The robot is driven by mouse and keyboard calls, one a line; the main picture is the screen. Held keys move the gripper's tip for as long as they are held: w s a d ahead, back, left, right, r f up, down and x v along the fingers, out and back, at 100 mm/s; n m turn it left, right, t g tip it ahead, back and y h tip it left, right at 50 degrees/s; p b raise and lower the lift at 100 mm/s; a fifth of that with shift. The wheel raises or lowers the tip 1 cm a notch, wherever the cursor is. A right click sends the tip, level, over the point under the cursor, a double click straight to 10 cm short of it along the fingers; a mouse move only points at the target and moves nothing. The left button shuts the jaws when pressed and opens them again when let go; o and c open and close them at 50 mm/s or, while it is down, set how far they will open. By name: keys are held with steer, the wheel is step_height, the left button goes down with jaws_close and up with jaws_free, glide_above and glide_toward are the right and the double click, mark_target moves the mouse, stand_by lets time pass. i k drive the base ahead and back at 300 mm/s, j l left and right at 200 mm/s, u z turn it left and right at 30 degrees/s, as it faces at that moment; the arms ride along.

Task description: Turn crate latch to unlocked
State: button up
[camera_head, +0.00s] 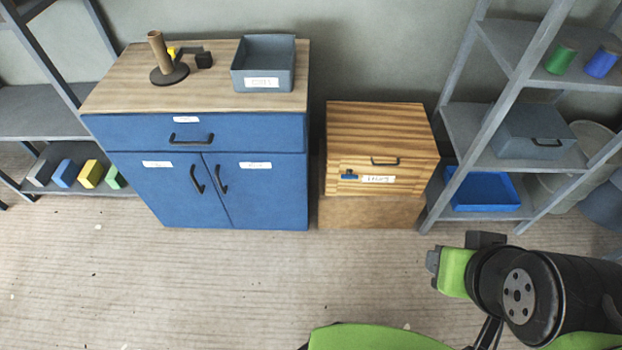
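The wooden crate (410,154) stands on a plain wooden block (369,213), between the blue cabinet and the right shelf. Its front faces me and carries a dark handle (385,162), a white label (378,179) and a small blue latch (349,176). The latch sits left of the label and looks roughly level; its exact angle is too small to tell. The crate lid looks shut. My black and green arm is at the lower right, well apart from the crate. Dark parts show at its left end, but I cannot make out two fingertips or any held thing.
The blue cabinet (256,180) stands left of the crate, with a grey bin (263,79) and a brown upright tube (160,52) on top. The right shelf's leg (457,179) stands close to the crate. The floor (250,285) before the crate is clear.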

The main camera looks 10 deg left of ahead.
mark_target(349, 176)
steer(key=u, duration=0.3)
steer(key=i+j+u, duration=0.35)
steer(key=i+u, duration=0.35)
steer(key=i+j+u, duration=0.1)
steer(key=i+u, duration=0.25)
